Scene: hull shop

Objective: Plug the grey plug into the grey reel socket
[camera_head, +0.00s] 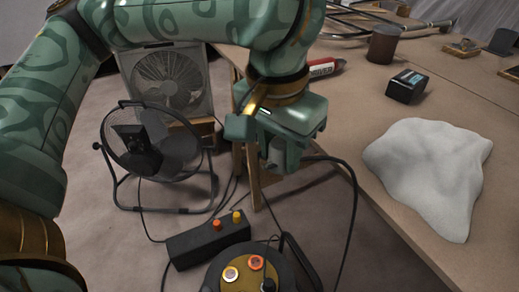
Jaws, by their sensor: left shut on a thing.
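My left gripper (274,148) points down in the middle of the view, above the floor beside the workbench. It is shut on the grey plug (277,157), which is mostly hidden between the fingers. A black cable leads off to the right from near the plug. The cable reel (238,285) stands below at the bottom edge, partly cut off. Its brassy top face carries a pale grey-white round socket (231,274), an orange one (256,263) and a dark item (268,286). The plug is well above the reel and apart from it. My right gripper is out of view.
A black box (208,240) with orange and yellow knobs lies behind the reel. A round fan (150,150) and a box fan (167,80) stand behind. The workbench (340,110) at right carries a white cloth (430,170), a black box (406,87) and a brown cylinder (382,45).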

